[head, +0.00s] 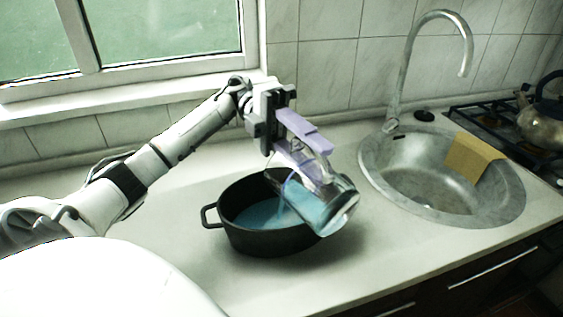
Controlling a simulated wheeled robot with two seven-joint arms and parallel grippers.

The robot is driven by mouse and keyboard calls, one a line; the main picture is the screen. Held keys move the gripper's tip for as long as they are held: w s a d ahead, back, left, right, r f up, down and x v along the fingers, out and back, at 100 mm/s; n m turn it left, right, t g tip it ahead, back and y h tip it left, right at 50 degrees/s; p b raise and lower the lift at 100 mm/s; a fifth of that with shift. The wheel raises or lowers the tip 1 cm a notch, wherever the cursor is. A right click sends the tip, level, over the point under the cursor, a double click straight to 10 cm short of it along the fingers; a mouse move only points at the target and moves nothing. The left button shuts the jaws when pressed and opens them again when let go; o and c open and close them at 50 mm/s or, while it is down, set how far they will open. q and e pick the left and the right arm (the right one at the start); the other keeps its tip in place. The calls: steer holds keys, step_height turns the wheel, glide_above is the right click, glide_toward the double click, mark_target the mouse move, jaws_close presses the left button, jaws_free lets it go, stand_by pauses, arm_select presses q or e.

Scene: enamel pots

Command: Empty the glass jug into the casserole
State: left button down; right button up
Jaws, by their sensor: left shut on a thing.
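The black casserole (268,242) stands on the counter with blue liquid (256,214) in it. My left gripper (305,150), with lilac fingers, is above the casserole's right side. It is shut on the glass jug (345,212), at the jug's upper left part; the exact grip is partly hidden by the fingers. The jug is strongly tilted over the casserole's right rim, its mouth toward the casserole. Blue liquid shows inside the jug, and a thin stream seems to fall from its mouth into the casserole. My right gripper is not in view.
A round metal sink (385,185) with a tall faucet (405,70) is to the right, a tan cloth or board (470,157) on its rim. A kettle (541,122) stands on the stove at far right. The counter (345,270) in front is clear.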

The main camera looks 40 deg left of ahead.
arm_select(q)
steer(key=shift+w+a+r+h+b, duration=0.1)
steer(key=shift+a+r+h+b, duration=0.25)
steer(key=shift+a+h, duration=0.1)
